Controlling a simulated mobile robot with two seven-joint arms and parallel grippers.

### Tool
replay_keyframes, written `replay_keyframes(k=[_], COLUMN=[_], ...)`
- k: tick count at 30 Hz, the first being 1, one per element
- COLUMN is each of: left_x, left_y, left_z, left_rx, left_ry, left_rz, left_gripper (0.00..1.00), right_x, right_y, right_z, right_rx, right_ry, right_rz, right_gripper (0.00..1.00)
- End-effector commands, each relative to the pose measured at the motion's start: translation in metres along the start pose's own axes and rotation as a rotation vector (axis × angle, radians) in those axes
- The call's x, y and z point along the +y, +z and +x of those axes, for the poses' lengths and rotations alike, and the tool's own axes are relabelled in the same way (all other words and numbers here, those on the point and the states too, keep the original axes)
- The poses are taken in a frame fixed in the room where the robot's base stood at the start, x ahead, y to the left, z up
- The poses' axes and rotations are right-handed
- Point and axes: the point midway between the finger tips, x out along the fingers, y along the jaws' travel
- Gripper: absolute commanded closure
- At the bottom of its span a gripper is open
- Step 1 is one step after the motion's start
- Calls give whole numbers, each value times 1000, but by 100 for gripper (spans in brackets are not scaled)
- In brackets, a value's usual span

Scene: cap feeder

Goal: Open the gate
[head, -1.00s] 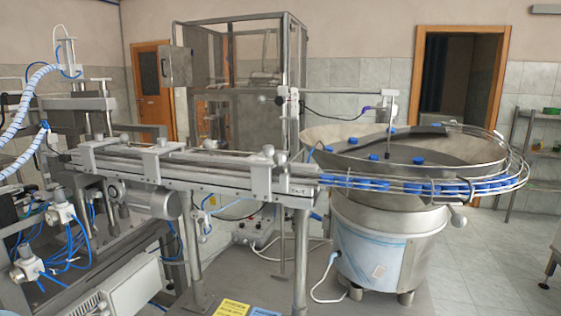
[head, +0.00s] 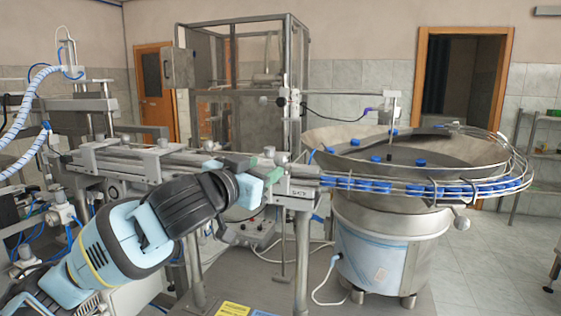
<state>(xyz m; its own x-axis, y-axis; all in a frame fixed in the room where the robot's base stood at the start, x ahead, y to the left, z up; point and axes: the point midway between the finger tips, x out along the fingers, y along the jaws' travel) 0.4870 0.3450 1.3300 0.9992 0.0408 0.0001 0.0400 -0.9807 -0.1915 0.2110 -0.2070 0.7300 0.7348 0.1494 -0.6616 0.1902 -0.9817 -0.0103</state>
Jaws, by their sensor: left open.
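My left gripper (head: 261,169) is in front of the feed rail (head: 300,172), near the rail's right end. Its jaws are open, with green fingertips and nothing seen between them. A small metal fitting with a knob (head: 269,152) stands on the rail just behind the fingertips; I cannot tell for sure that it is the gate. I cannot tell whether the fingers touch it. My gripper and forearm hide part of the rail's front side. My right gripper is not in view.
A steel bowl feeder (head: 392,225) stands at the right, with blue caps (head: 375,187) in its wire track leading to the rail. A framed cabinet (head: 235,85) stands behind the rail. A bottling machine with hoses fills the left. Open floor lies at the lower right.

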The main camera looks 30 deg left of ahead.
Motion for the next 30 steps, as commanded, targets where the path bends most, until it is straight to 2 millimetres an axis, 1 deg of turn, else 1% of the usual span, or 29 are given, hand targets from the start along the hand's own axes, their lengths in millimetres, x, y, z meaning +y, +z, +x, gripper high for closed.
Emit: replay_keyframes(k=[4,7,15,21,25,30], left_x=[0,0,0,0,0,0], left_y=[0,0,0,-1,0,0], left_z=[3,10,49,70,76,79], left_rx=[0,1,1,1,1,0], left_ry=[0,0,0,1,1,1], left_rz=[-1,-3,-2,-3,-1,0], left_gripper=[52,52,52,52,52,52], right_x=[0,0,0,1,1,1], right_y=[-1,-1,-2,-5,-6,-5], right_z=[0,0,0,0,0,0], right_rx=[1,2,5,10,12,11], right_ry=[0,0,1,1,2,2], right_rz=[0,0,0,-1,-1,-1], right_gripper=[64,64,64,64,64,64])
